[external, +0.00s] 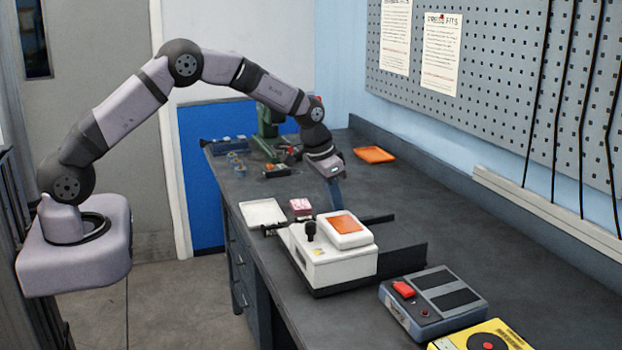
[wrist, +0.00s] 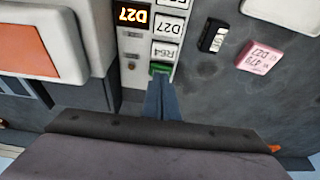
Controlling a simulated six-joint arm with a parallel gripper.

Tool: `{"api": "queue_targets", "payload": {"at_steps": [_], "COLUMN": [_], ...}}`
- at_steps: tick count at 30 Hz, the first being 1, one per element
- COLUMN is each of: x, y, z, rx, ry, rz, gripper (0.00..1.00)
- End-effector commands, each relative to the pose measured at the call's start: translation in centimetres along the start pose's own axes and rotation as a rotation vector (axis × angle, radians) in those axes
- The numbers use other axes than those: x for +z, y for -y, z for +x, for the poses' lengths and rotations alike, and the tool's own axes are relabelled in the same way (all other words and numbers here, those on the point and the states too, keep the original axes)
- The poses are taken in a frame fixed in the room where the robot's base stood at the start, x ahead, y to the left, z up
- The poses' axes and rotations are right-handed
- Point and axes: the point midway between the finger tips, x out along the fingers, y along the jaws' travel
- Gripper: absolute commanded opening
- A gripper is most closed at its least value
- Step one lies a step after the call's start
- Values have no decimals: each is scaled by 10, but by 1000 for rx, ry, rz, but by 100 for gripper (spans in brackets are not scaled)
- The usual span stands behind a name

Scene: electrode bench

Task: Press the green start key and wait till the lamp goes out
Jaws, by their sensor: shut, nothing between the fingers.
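The green start key (wrist: 160,69) shows in the wrist view on the white machine's panel, below white label tiles (wrist: 165,52). My gripper (wrist: 160,82) is shut and empty, its fingertips right at the key's near edge and partly covering it. I cannot tell whether the key is pushed down. An orange display (wrist: 132,16) reading D27 is lit on the panel. Small round spots (wrist: 131,65) lie below it; which one is the lamp, and whether it is lit, is unclear. In the external view my gripper (external: 337,205) points down behind the white machine (external: 335,268), which hides the key.
A pink labelled block (external: 300,206) and a white tray (external: 262,212) lie left of the machine. A dark labelled block (wrist: 214,36) is near them. A box with a red switch (external: 432,302) and a yellow box (external: 478,342) stand in front. An orange tray (external: 374,155) lies behind.

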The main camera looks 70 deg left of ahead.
Motion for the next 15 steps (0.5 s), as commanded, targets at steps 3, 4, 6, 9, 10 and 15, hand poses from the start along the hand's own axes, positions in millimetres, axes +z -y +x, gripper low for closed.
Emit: {"api": "queue_targets", "payload": {"at_steps": [3, 4, 6, 9, 10, 15], "x": [1, 1, 1, 2, 2, 2], "y": [0, 0, 0, 0, 0, 0], "z": [2, 3, 4, 5, 5, 6], "rx": [0, 0, 0, 0, 0, 0], "ry": [1, 1, 1, 1, 1, 1], "rz": [0, 0, 0, 0, 0, 0], "gripper": [0, 0, 0, 0, 0, 0]}}
